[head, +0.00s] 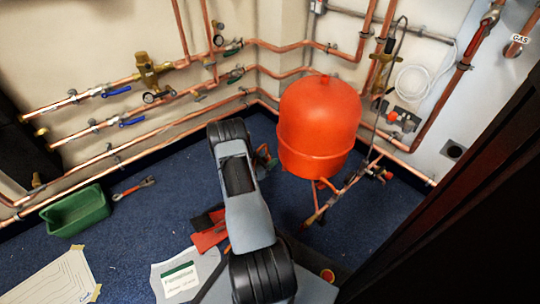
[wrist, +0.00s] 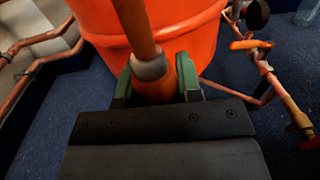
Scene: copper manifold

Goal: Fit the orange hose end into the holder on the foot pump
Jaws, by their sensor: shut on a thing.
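In the wrist view my gripper (wrist: 156,82) has its green fingers closed on an orange tube with a grey collar, which I take as the orange hose end (wrist: 138,25). The tube runs up and away from the jaws, in front of the red tank. In the head view my gripper (head: 263,160) shows partly, just left of the red tank, with the arm covering much of it. The held piece is hard to make out there. A red and black item (head: 208,236) lies on the floor left of my arm; I cannot tell whether it is the foot pump. No holder is clearly visible.
The red tank (head: 318,118) stands close to my gripper. Copper pipes and a valve (head: 318,216) reach low beside it. A green tub (head: 78,212) and red-handled pliers (head: 134,188) lie on the blue floor at left. A dark panel (head: 460,210) blocks the right.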

